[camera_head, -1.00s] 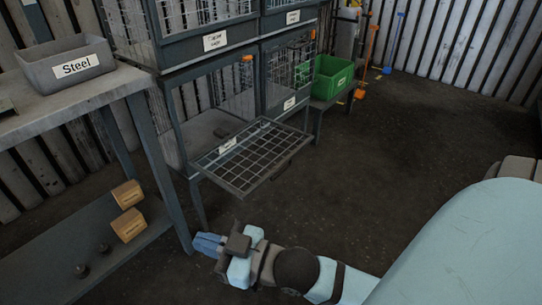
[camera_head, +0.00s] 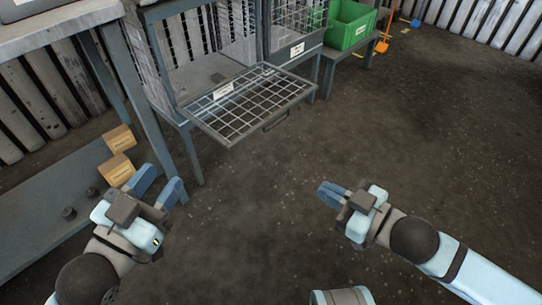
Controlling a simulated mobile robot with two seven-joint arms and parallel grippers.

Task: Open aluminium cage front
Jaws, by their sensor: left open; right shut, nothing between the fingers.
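The cage front (camera_head: 245,104) is a wire-mesh panel in a grey frame, folded down and sticking out from the lower edge of the cage (camera_head: 213,60). It carries a white label whose text is too small to read. A handle (camera_head: 276,122) sits on its outer edge. The cage opening behind it is uncovered. My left gripper (camera_head: 160,184) is open and empty, in front of and below the panel's left side. My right gripper (camera_head: 324,190) is shut and empty, below and to the right of the panel. Neither gripper touches the panel.
Another mesh cage (camera_head: 298,27) adjoins on the right, with a green bin (camera_head: 347,27) beyond it. A grey table (camera_head: 60,27) stands at left, with cardboard boxes (camera_head: 118,154) and small dark knobs on its lower shelf. The floor at right is clear.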

